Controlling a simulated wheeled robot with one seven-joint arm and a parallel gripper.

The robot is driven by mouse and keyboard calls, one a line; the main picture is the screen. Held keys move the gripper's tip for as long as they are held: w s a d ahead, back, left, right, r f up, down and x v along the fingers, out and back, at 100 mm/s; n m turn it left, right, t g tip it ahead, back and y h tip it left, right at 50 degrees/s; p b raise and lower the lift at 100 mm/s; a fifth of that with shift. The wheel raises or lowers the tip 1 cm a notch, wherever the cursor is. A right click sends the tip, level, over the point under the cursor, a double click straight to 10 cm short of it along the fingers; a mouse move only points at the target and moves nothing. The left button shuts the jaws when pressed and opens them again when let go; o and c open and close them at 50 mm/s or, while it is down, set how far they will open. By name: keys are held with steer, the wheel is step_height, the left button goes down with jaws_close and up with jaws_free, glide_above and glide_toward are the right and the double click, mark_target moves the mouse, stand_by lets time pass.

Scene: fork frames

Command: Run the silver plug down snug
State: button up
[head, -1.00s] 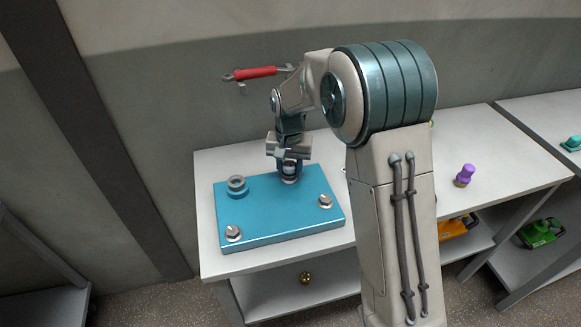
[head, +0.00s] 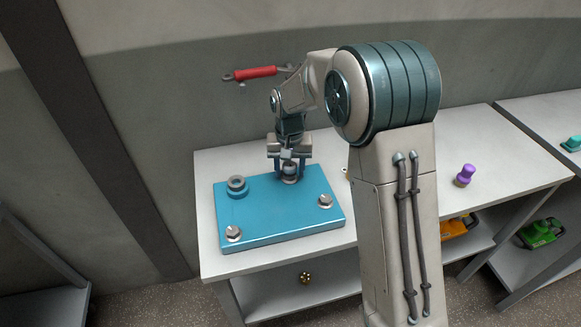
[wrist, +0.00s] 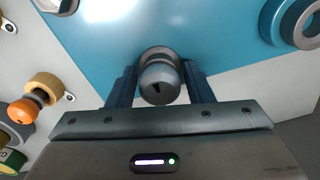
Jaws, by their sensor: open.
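The silver plug (head: 290,169) stands upright at the far edge of the blue block (head: 270,215), in a grey collar. The wrist view shows its rounded head (wrist: 160,84) between my fingers. My gripper (head: 290,164) is open, pointing down, with one finger on each side of the plug. It also shows in the wrist view (wrist: 160,76), with narrow gaps between the fingers and the plug. How far the plug sits into its collar is hard to tell.
A raised blue boss with a grey ring (head: 237,183) and two bolts (head: 233,233) (head: 325,201) stand on the block. A purple-topped peg (head: 465,174) is on the bench to the right. A red-handled tool (head: 255,72) is on the wall behind.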

steer(key=shift+n, duration=0.8)
steer(key=shift+n, duration=0.9)
steer(key=shift+n, duration=0.8)
steer(key=shift+n+p, duration=0.3)
steer(key=shift+n, duration=0.6)
